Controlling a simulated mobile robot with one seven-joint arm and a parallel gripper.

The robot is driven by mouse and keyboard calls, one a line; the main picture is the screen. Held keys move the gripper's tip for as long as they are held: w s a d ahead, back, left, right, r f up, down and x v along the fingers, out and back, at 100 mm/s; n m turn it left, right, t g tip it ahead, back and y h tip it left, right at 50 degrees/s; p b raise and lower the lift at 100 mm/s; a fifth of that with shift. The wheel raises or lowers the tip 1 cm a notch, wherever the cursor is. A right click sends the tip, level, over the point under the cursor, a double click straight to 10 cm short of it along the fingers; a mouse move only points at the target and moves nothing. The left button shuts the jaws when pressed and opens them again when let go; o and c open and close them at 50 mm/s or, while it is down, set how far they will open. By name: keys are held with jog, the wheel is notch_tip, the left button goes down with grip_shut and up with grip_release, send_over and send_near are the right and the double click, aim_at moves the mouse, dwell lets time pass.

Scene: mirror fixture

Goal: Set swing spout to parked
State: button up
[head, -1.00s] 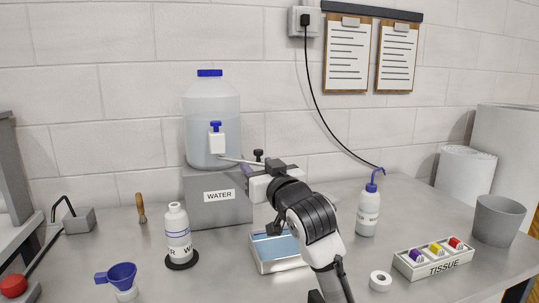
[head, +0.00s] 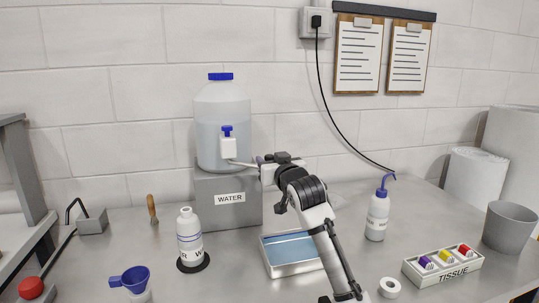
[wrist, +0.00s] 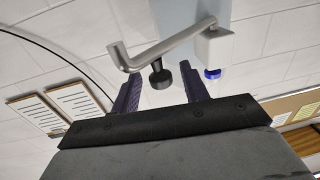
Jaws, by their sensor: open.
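The swing spout (head: 241,163) is a thin grey pipe reaching right from the white tap block (head: 229,148) on the water carboy (head: 222,112). In the wrist view the pipe (wrist: 175,45) runs from the tap block (wrist: 214,46) to a bent end at left, with a black knob (wrist: 160,75) by it. My gripper (wrist: 161,70) is open. Its two purple fingers stand on either side of the knob in that picture, with nothing shut between them. In the head view my gripper (head: 263,162) is at the spout's outer end and hides it and the knob; contact cannot be told.
The carboy stands on a grey block (head: 228,205) labelled WATER. A blue-filled tray (head: 268,262) lies below my arm. A white bottle (head: 189,235) stands front left, a wash bottle (head: 376,222) at right. A black cable (head: 338,125) hangs along the wall.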

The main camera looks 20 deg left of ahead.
jog(key=shift+x, duration=0.8)
grip_shut()
